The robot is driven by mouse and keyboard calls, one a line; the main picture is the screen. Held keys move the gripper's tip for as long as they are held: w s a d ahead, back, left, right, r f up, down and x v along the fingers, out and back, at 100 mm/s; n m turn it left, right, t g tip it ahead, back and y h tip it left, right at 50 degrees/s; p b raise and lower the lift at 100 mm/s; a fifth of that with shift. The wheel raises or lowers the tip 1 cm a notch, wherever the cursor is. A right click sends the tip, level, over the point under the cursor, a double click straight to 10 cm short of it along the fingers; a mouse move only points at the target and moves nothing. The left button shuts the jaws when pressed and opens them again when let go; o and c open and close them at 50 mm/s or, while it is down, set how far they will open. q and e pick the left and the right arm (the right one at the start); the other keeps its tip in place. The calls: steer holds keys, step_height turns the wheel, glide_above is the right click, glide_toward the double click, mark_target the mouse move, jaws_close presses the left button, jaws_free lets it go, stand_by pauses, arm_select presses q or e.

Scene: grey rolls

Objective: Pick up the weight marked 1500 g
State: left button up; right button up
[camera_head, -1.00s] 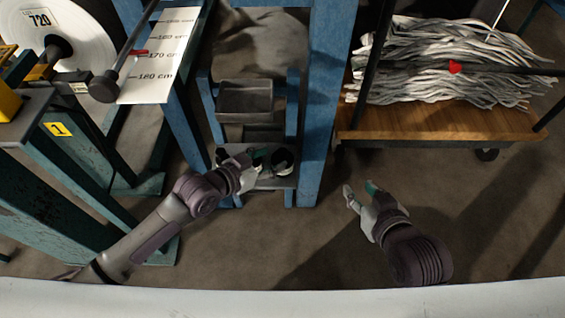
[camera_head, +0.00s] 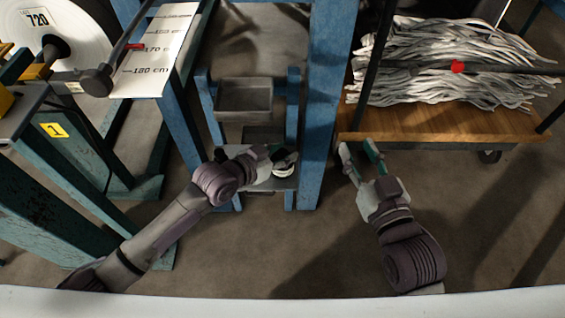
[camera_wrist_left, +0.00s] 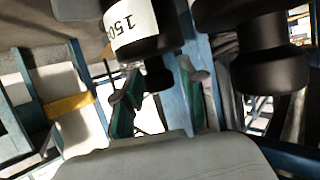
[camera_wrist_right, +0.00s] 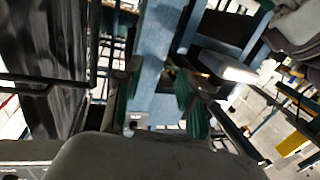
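In the left wrist view, a black weight (camera_wrist_left: 155,45) has a white label on which "150" can be read; the rest is cut off. Its narrow knob is between or just beyond the finger pads of my left gripper (camera_wrist_left: 162,98); I cannot tell whether they touch. The left gripper is open. A second black weight (camera_wrist_left: 270,65) is to the right, with no label visible. In the head view, my left gripper (camera_head: 272,158) is at the low shelf (camera_head: 262,188) and hides most of what stands there. My right gripper (camera_head: 358,160) is open and empty, also seen in its wrist view (camera_wrist_right: 158,95).
A grey tray (camera_head: 245,98) sits above the shelf between blue posts (camera_head: 318,120). A wooden cart (camera_head: 440,122) with grey strips stands at the right. A height board (camera_head: 160,50) and a white roll (camera_head: 75,45) are at the left. Floor between the arms is clear.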

arm_select(q)
jaws_close()
steer(key=shift+w+r, duration=0.1)
steer(key=shift+r, duration=0.15)
steer(key=shift+r, duration=0.1)
